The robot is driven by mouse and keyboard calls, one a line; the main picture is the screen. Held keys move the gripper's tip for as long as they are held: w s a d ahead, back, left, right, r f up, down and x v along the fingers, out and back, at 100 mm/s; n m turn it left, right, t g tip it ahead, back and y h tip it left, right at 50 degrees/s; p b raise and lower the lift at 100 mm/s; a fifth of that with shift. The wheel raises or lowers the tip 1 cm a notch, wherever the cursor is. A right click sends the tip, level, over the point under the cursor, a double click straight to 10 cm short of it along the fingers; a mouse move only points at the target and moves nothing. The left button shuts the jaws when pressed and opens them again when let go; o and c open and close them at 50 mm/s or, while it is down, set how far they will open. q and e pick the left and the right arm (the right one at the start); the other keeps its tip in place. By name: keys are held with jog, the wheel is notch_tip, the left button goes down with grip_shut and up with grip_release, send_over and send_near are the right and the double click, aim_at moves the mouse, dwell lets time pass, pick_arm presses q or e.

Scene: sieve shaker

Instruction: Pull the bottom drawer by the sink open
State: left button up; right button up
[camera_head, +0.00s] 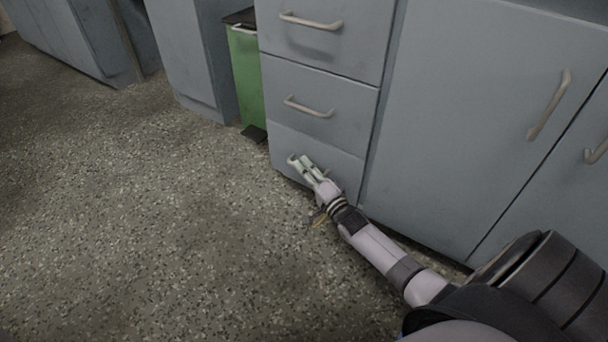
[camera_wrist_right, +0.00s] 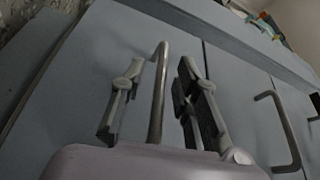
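The bottom drawer (camera_head: 342,164) is the lowest of a stack of grey-blue drawers and looks shut, its front level with those above. My right gripper (camera_head: 308,169) is low in front of it, at its handle, and hides most of that handle. In the right wrist view, the drawer's grey bar handle (camera_wrist_right: 158,92) runs between the two fingers of my right gripper (camera_wrist_right: 160,100). The fingers are open, one on each side of the bar, with a visible gap on both sides. My left gripper is not in view.
The middle drawer handle (camera_head: 309,107) and top drawer handle (camera_head: 311,21) are above. A green bin (camera_head: 247,75) stands left of the drawers. A cupboard door (camera_head: 475,110) is to the right. The speckled floor (camera_head: 140,210) in front is clear.

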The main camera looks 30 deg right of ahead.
jog(key=shift+w, duration=0.25)
jog(key=shift+c, duration=0.6)
grip_shut()
